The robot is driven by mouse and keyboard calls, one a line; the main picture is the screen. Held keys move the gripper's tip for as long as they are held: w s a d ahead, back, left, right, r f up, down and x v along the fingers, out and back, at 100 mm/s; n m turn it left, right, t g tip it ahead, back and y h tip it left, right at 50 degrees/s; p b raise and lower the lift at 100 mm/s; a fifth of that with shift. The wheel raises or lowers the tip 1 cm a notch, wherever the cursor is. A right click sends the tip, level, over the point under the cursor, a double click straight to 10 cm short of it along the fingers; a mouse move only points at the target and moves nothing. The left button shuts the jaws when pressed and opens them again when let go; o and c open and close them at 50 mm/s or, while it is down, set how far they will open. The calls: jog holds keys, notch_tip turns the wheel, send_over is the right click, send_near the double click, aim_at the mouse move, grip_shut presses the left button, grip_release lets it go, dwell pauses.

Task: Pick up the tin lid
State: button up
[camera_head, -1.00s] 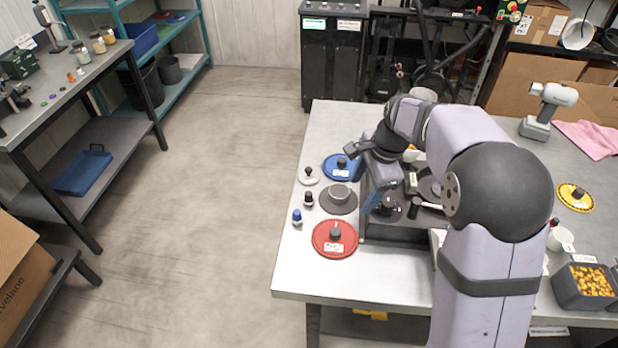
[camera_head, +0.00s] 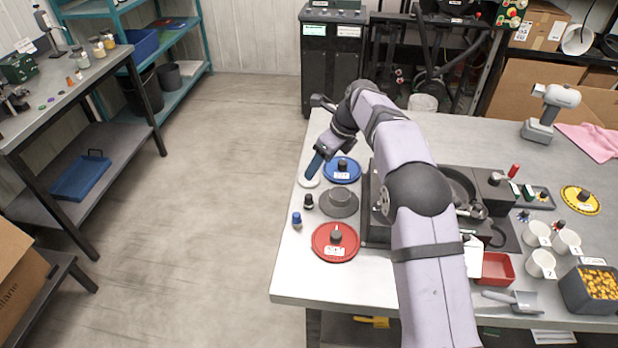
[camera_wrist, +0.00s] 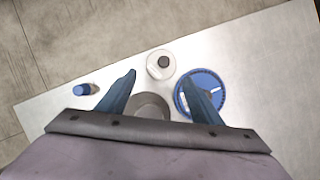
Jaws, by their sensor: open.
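The tin lid (camera_wrist: 153,72), a small pale round lid with a dark knob, lies flat on the table near its left edge. In the head view the lid (camera_head: 309,183) is partly hidden by my gripper (camera_head: 316,165). In the wrist view my gripper (camera_wrist: 157,82) is open, its two blue fingers spread apart with nothing between their tips. The lid shows just past the fingertips and roughly centred between them. I cannot tell the height of the fingers above it.
A blue disc (camera_head: 342,171) lies right of the lid, a grey disc (camera_head: 338,204) below it and a red disc (camera_head: 335,244) nearer the front. A black knob (camera_head: 308,201) and a blue knob (camera_head: 297,220) stand nearby. The dark machine (camera_head: 377,232) is to the right.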

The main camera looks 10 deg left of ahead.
aim_at(313, 181)
jog(key=shift+p+x, duration=1.1)
jog(key=shift+x, duration=2.15)
jog(key=shift+w+a, duration=0.1)
jog(key=shift+w, duration=0.05)
jog(key=c, duration=0.8)
